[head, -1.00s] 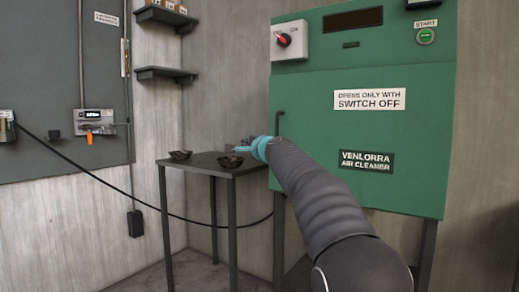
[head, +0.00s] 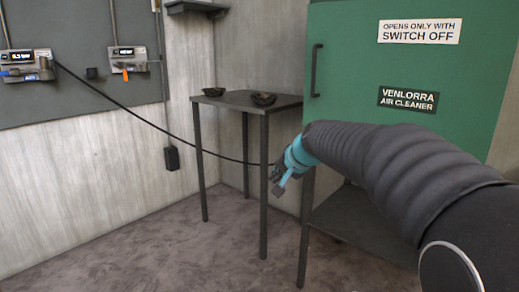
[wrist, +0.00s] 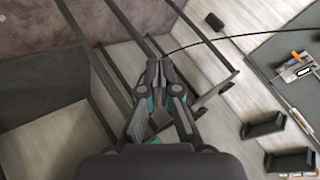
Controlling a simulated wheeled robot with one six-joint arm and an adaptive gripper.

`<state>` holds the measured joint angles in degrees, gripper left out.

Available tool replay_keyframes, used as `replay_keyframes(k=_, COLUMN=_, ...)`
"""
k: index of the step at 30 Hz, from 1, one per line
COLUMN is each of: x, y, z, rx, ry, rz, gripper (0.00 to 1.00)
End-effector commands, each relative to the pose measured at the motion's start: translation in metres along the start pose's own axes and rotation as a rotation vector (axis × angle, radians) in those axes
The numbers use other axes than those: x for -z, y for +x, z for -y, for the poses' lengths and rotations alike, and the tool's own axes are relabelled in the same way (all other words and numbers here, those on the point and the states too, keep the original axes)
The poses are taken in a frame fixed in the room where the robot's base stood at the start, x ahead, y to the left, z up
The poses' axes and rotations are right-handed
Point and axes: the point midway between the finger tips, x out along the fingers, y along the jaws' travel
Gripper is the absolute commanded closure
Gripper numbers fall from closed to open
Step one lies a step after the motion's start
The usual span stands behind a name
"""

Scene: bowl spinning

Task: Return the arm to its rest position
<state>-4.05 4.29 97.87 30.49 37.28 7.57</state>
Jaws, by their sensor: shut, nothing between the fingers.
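My arm reaches in from the right in the head view, in a dark ribbed sleeve with a teal band near its end. My gripper (head: 278,182) hangs below the level of the small table's top, in front of the table's right legs. In the wrist view my gripper (wrist: 157,70) has its two fingers together with nothing held between them. The table frame and floor show beyond the fingertips there.
A dark small table (head: 235,99) carries two dark bowls, one at the back left (head: 214,91) and one at the right (head: 263,99). The green air cleaner cabinet (head: 350,65) stands right, with a dark shelf (head: 350,215) below. A black cable (head: 120,107) crosses the wall. Floor at front left is clear.

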Motion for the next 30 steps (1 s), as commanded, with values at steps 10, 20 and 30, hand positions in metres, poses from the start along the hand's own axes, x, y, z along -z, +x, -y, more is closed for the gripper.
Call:
replay_keyframes(k=10, x=-0.154, y=-0.093, z=-0.119, rx=-0.276, ry=-0.305, rz=0.230, gripper=1.00)
replay_keyframes(k=20, x=-0.255, y=-0.166, z=-0.199, rx=-0.428, ry=-0.443, rz=0.292, gripper=1.00)
replay_keyframes(k=30, x=-0.269, y=-0.201, z=-0.201, rx=-0.421, ry=-0.461, rz=0.176, gripper=1.00)
